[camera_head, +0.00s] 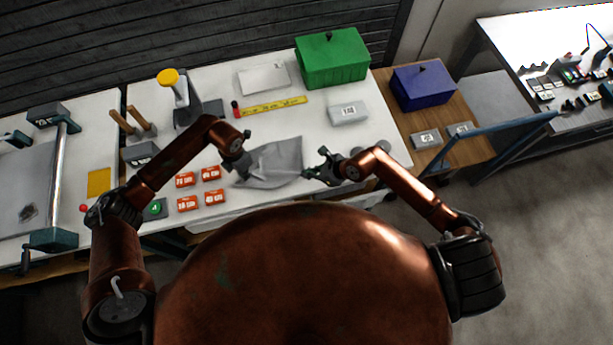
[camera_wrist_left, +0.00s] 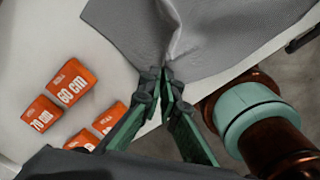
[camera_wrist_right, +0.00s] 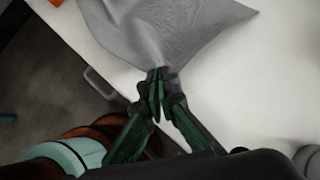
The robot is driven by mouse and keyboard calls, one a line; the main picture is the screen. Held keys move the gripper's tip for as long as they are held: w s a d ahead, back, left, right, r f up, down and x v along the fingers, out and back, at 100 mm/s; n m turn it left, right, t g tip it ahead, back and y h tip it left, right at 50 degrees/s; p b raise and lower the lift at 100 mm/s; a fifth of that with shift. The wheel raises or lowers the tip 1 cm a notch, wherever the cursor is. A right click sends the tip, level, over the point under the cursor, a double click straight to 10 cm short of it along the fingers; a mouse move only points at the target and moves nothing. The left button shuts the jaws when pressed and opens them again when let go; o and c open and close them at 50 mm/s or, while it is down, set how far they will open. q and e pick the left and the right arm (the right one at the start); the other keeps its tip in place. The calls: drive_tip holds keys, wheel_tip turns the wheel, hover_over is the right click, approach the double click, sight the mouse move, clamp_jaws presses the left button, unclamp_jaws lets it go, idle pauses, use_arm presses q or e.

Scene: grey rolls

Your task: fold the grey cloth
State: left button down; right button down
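The grey cloth (camera_head: 277,160) lies near the front edge of the white table, between my two grippers. It is creased, and its full outline is partly hidden by my grippers. My left gripper (camera_wrist_left: 165,80) is shut on the cloth's left near edge, where a ridge in the cloth (camera_wrist_left: 205,32) runs to the fingertips. My right gripper (camera_wrist_right: 158,76) is shut on a corner at the right, and the cloth (camera_wrist_right: 180,30) wrinkles towards its fingertips. In the head view, the left gripper (camera_head: 243,177) and the right gripper (camera_head: 310,173) sit on either side of the cloth.
Several orange marked blocks (camera_head: 186,180) lie left of the cloth. A yellow ruler (camera_head: 274,106), a grey block (camera_head: 348,113), a green box (camera_head: 332,60) and a white sheet (camera_head: 263,78) are behind it. A blue box (camera_head: 423,87) stands on the wooden table at right.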

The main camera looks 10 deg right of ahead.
drive_tip(key=shift+r, duration=0.65)
use_arm(q)
drive_tip(key=shift+r, duration=0.1)
use_arm(e)
drive_tip(key=shift+r, duration=0.1)
